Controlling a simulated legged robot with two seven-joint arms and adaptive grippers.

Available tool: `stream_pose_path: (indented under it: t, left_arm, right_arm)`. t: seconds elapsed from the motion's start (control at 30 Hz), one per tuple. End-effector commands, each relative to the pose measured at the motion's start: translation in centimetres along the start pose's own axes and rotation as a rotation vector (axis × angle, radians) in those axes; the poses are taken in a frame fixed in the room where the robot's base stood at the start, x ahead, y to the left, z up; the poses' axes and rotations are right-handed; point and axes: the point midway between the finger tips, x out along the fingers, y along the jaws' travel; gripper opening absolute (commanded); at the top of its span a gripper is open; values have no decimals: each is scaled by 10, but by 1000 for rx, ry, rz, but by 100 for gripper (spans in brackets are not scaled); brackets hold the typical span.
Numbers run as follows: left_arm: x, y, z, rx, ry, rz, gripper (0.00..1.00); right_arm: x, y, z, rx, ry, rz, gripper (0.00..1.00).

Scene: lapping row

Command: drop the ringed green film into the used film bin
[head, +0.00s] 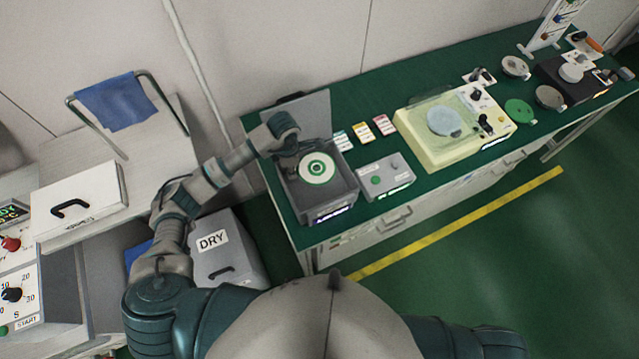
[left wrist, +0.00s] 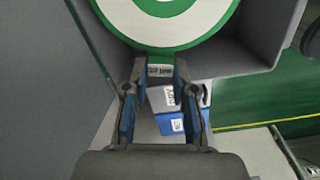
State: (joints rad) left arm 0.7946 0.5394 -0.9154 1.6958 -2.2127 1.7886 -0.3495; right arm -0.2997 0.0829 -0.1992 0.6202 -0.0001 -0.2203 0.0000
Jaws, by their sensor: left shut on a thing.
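The ringed green film (head: 317,168) is a white disc with a green rim and a green ring at its centre. In the head view it is at the open grey box; I cannot tell whether it touches the box. In the left wrist view the film (left wrist: 165,30) fills the top. My left gripper (left wrist: 160,72) is shut on a small pale labelled tab at the film's edge. In the head view the left gripper (head: 290,152) is dark and partly hidden at the box's far left. My right gripper is out of view. I cannot tell which container is the used film bin.
The open box (head: 325,205) stands on the green bench's left end, beside a grey button box (head: 385,175). A cream machine (head: 455,125) is further right. A grey DRY container (head: 228,255) stands left of the bench. In the wrist view, a labelled blue container (left wrist: 170,124) shows below.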

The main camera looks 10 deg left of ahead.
Motion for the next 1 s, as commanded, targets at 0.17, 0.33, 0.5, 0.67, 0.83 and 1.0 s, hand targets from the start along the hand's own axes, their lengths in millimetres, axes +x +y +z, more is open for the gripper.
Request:
stream_pose_path:
  t: [0.17,0.33,0.5,0.67,0.83,1.0]
  left_arm:
    - [-1,0,0,1,-1,1,31]
    - [-1,0,0,1,0,0,55]
    - [-1,0,0,1,0,0,55]
    - [-9,1,0,0,0,2,55]
    - [-41,2,1,2,-2,5,55]
    - [-80,2,1,1,-1,4,55]
  right_arm:
    - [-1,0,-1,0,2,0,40]
    - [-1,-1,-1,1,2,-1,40]
    - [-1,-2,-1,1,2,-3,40]
    - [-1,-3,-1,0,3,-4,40]
    - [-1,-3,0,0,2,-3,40]
    - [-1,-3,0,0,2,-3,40]
